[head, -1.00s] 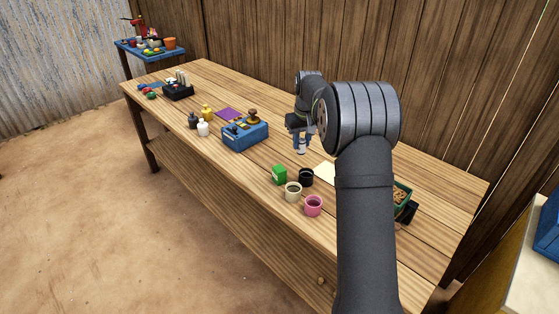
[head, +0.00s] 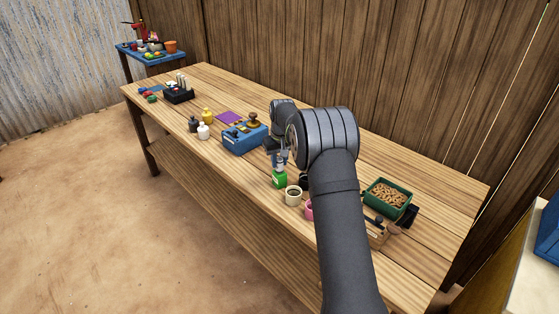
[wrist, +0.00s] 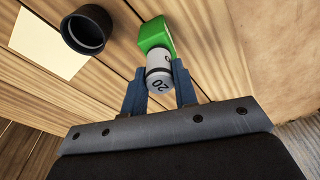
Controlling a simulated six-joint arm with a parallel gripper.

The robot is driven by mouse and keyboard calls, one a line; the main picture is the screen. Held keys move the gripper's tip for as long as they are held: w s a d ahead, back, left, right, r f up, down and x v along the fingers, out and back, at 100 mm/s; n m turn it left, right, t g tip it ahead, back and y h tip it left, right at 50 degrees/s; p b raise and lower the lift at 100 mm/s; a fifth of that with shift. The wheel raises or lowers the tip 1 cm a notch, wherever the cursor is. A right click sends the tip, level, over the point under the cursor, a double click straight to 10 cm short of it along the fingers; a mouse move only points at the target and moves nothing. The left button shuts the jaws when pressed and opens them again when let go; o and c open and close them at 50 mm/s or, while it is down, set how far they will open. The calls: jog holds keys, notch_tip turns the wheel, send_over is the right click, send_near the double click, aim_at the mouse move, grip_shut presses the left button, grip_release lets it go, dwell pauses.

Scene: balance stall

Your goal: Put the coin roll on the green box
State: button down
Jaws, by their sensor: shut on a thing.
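My gripper (wrist: 160,92) is shut on the coin roll (wrist: 159,63), a pale grey-white cylinder with dark markings on its side and end. In the wrist view the green box (wrist: 155,34) is right beyond the coin roll's far end. In the head view the green box (head: 279,179) stands on the table, and my gripper (head: 279,164) is directly over it.
A black mug (wrist: 87,30) stands close beside the green box, with a cream sheet (wrist: 45,42) past it. The blue box (head: 243,138) stands behind left. A green tray (head: 376,204) sits at right.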

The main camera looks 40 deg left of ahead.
aim_at(279, 159)
jog(key=shift+f, duration=0.15)
jog(key=c, duration=1.1)
grip_release()
jog(key=shift+c, duration=0.2)
notch_tip(279, 159, up, 12)
jog(key=d, duration=0.1)
jog(key=shift+s+d, duration=0.15)
jog(key=shift+s, duration=0.15)
jog(key=f, duration=0.7)
jog(key=a+f, duration=0.1)
jog(key=f, duration=0.3)
jog(key=shift+w+a+f, duration=0.1)
jog(key=shift+w+f, duration=0.15)
jog(key=shift+f, duration=0.1)
jog(key=shift+w+a+r, duration=0.1)
jog(key=shift+r, duration=1.55)
